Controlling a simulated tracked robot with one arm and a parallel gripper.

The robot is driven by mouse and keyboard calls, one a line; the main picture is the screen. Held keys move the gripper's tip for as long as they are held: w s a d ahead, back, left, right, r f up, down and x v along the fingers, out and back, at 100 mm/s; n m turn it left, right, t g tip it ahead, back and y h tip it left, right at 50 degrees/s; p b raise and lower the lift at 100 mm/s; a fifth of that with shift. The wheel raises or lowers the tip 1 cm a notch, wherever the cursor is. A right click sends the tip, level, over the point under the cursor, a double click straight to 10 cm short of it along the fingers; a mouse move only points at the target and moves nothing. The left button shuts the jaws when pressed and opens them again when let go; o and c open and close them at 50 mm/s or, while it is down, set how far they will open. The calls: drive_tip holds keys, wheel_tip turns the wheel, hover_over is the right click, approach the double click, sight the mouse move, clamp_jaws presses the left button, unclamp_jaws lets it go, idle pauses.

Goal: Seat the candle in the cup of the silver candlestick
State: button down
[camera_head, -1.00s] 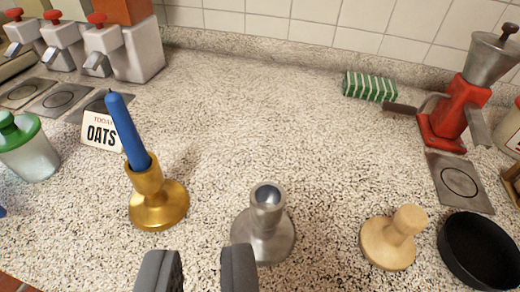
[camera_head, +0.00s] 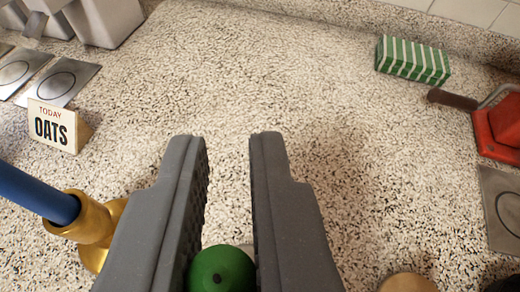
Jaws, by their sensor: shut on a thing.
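My gripper (camera_head: 228,145) is at the bottom centre, its two dark grey fingers shut on a green candle (camera_head: 221,268). The candle shows nearly end-on, with a rounded top and a small dark wick spot; its lower part is out of view. The silver candlestick is not clearly visible; a small pale patch shows behind the candle between the fingers, and I cannot tell what it is. I cannot tell whether the candle touches a cup.
A blue candle (camera_head: 35,192) tilts in a gold candlestick (camera_head: 95,228) close to the left finger. An oats sign (camera_head: 52,127) stands at left. A green-striped box (camera_head: 412,60) and red grinder (camera_head: 500,128) are at right. A wooden knob (camera_head: 408,284) is at the bottom.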

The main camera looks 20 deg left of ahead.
drive_tip(key=shift+w+f, duration=0.1)
drive_tip(key=shift+f, duration=1.65)
drive_tip(key=shift+f, duration=0.1)
drive_tip(key=c, duration=1.4)
unclamp_jaws()
drive_tip(key=shift+c, duration=0.2)
drive_tip(key=shift+s+d+r, duration=0.25)
drive_tip(key=shift+s+r, duration=0.05)
drive_tip(key=shift+s, duration=0.1)
drive_tip(key=v, duration=1.1)
